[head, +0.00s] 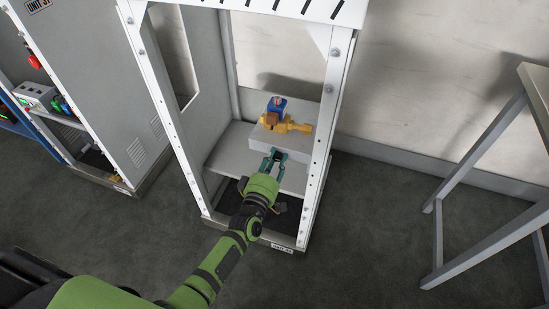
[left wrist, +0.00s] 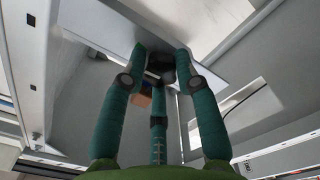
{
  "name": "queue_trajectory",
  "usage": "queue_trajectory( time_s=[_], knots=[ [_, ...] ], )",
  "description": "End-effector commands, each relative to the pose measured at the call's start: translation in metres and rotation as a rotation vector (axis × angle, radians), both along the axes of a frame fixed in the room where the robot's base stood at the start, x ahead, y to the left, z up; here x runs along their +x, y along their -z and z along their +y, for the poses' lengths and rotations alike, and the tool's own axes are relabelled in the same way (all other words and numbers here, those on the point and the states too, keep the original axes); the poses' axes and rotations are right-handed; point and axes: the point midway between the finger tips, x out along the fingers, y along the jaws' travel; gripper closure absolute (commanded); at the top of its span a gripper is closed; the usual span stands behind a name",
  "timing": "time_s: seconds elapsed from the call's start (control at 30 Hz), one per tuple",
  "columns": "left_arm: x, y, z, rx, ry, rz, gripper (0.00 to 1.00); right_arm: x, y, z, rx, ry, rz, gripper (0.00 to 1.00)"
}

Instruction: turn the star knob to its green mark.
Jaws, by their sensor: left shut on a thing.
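The star knob (head: 280,155) is a small dark piece at the front of a grey box on the shelf of the white frame. My left gripper (head: 276,160) reaches into the frame from the front, with its teal fingers shut around the knob. In the left wrist view the black knob (left wrist: 161,64) sits between the fingertips of my left gripper (left wrist: 160,70), partly covered by them. The green mark and the knob's pointing direction cannot be made out. My right gripper is not in view.
A yellow valve-like fitting (head: 286,124) with a blue top stands on the grey box (head: 314,172). The white frame's posts (head: 324,130) rise on both sides of my left arm. A grey cabinet (head: 90,80) stands at left, a table (head: 536,84) at right. Dark floor lies open between.

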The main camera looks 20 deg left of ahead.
Motion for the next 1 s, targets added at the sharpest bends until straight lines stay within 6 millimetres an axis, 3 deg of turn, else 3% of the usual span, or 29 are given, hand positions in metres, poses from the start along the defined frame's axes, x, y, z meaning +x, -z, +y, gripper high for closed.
queue_trajectory(
  time_s=[0.77, 0.8, 0.83, 1.0],
  knots=[
    [-0.0001, 0.0007, -0.0046, 0.099, 0.007, 0.0, 1.0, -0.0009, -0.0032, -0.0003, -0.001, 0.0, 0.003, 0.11],
    [-0.0001, 0.0008, -0.0047, 0.098, 0.007, 0.0, 0.57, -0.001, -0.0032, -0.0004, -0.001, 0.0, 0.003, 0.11],
    [-0.0001, 0.0009, -0.0046, 0.098, 0.007, 0.0, 0.46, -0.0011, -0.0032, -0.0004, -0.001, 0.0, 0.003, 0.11],
    [-0.0002, 0.001, -0.0027, 0.099, 0.004, -0.001, 0.46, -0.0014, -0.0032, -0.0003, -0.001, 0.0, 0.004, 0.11]
  ],
)
